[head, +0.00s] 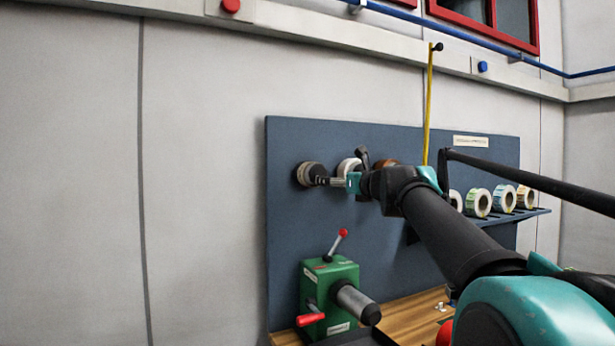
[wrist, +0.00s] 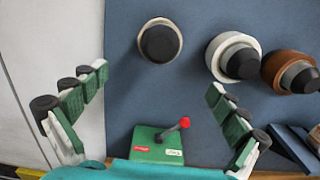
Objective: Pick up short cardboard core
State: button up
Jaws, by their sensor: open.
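Three ring-shaped cores sit on black-ended pegs on the blue-grey panel. The left one, a thin beige ring (wrist: 144,31), also shows in the head view (head: 304,174). The middle one is white and beige (wrist: 217,50), and the right one is brown (wrist: 271,66). I cannot tell for sure which is the short cardboard core; the thin beige ring looks shortest. My gripper (wrist: 157,80) is open and empty, its fingers spread below and to either side of the left ring, apart from it. In the head view my gripper (head: 345,182) partly covers the middle and right cores.
A green machine (head: 327,283) with a red-knobbed lever and a grey roller stands below on a wooden bench (head: 415,312). Several label rolls (head: 504,198) sit on a shelf at the right.

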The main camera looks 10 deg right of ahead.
jog(key=x, duration=1)
jog(key=shift+w+a+f, duration=0.1)
jog(key=shift+w+a, duration=0.05)
jog(key=shift+w, duration=0.25)
jog(key=shift+r+x, duration=0.15)
jog(key=shift+x, duration=1.15)
jog(key=shift+r+x, duration=0.15)
jog(key=shift+x, duration=1.2)
jog(key=c, duration=1.2)
jog(key=shift+c, duration=0.2)
